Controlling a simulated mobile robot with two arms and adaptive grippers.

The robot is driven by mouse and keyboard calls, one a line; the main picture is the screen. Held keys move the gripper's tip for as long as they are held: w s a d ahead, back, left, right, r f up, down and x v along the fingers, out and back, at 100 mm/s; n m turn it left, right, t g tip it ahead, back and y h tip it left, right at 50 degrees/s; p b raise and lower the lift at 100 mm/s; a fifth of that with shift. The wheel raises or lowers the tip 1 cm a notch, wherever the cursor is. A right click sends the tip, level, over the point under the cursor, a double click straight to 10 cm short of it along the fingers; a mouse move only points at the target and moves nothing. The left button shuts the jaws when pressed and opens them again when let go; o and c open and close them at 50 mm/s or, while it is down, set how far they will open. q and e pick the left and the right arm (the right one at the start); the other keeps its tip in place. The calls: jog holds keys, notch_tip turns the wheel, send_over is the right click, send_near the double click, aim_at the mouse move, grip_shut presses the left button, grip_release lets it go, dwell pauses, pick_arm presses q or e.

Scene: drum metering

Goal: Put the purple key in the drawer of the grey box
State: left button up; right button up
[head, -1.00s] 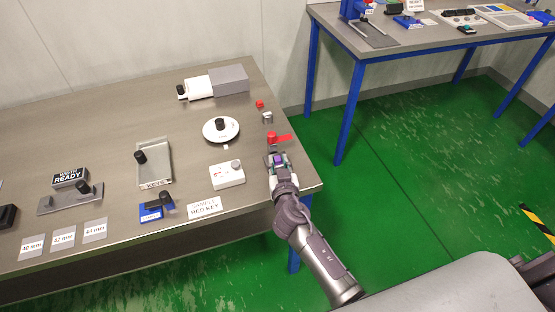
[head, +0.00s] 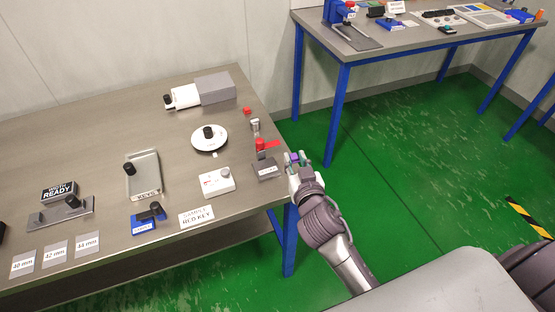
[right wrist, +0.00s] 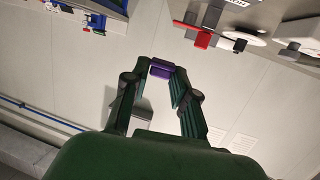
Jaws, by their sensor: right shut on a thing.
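My right gripper (head: 297,158) is shut on the purple key (head: 294,157) and holds it just off the right edge of the near table. In the right wrist view the purple key (right wrist: 161,70) sits between the two fingertips. The grey box (head: 215,87) stands at the back of the near table. Its white drawer (head: 186,96) sticks out to the left, with a black knob at its end. I cannot see into the drawer. My left gripper is not in view.
Near the gripper stand a dark grey block (head: 266,169) and a red lever (head: 265,145). A white round dial (head: 210,137), a white box (head: 217,182) and a grey tray (head: 143,176) lie between. A second table (head: 430,48) stands at the back right.

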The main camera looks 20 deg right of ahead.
jog(key=s+a+r+n+y, duration=0.1)
jog(key=s+a+r, duration=0.15)
jog(key=s, duration=0.45)
jog(key=s+a+r+n+y, duration=0.1)
jog(key=s+r, duration=0.3)
jog(key=s, duration=0.4)
jog(key=w+d+f+m+h, duration=0.1)
jog(key=w+d+f, duration=0.1)
jog(key=w, duration=0.4)
jog(key=w+d+f+m+h, duration=0.1)
jog(key=w+d+f, duration=0.1)
jog(key=w, duration=0.4)
jog(key=shift+w+d+f, duration=0.35)
jog(key=shift+d+f, duration=0.05)
jog(key=shift+d, duration=0.2)
jog(key=w+a+f, duration=0.2)
jog(key=w, duration=0.1)
jog(key=w+a+f, duration=0.2)
jog(key=w, duration=0.1)
jog(key=w+a+f, duration=0.3)
jog(key=shift+w, duration=0.2)
jog(key=shift+f+b, duration=0.65)
jog(key=shift+f, duration=1.15)
